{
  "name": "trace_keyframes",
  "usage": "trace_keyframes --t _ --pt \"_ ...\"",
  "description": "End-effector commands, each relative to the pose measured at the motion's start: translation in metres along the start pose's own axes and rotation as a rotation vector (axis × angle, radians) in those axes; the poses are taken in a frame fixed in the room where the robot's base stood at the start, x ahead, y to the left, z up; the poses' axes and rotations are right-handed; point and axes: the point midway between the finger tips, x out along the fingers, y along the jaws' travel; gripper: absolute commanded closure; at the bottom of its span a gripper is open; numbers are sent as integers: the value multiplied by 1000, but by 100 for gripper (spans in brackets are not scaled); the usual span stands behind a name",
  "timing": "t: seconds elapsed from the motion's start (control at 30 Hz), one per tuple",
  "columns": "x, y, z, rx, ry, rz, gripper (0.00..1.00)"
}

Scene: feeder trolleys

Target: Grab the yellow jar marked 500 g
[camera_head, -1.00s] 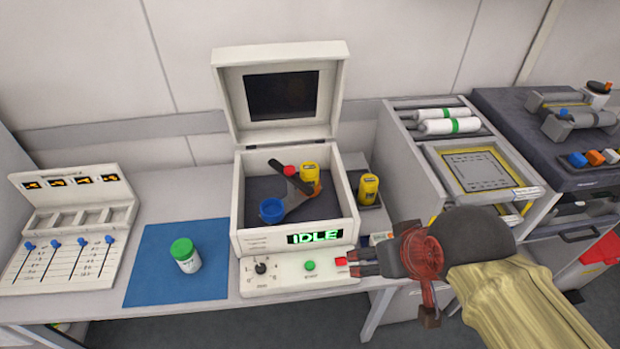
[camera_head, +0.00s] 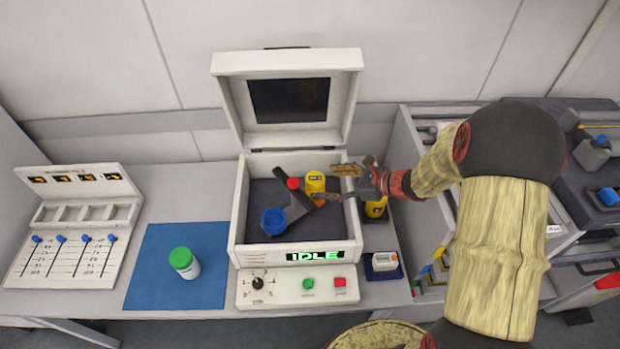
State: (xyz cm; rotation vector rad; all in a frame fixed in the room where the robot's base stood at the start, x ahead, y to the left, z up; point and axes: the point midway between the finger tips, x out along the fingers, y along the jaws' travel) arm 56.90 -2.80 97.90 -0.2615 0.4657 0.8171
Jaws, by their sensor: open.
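A yellow jar (camera_head: 315,185) with a dark label stands inside the open white box of the machine. My gripper (camera_head: 331,183) is open just right of this jar, its fingers pointing left towards it. The picture does not show whether a finger touches the jar. A second yellow jar (camera_head: 376,208) stands outside the box, to its right, partly hidden by my gripper and wrist. The markings on both jars are too small to read, so I cannot tell which is marked 500 g.
In the box, a dark bar carries a blue cup (camera_head: 274,221) and a red knob (camera_head: 293,183). The raised lid (camera_head: 289,60) stands behind. A green-capped jar (camera_head: 184,262) stands on a blue mat (camera_head: 150,285). A small white device (camera_head: 384,262) sits right of the box.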

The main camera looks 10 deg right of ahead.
Motion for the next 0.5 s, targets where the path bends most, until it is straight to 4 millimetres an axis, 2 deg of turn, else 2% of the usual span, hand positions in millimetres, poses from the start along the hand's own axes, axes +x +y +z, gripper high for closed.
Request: trace_keyframes --t 0.03,0.1,0.5 --pt "5 -4 -13 37 -6 -14 29" --pt "7 -8 -18 66 -13 -27 29" --pt "39 -13 -19 74 -15 -32 29"
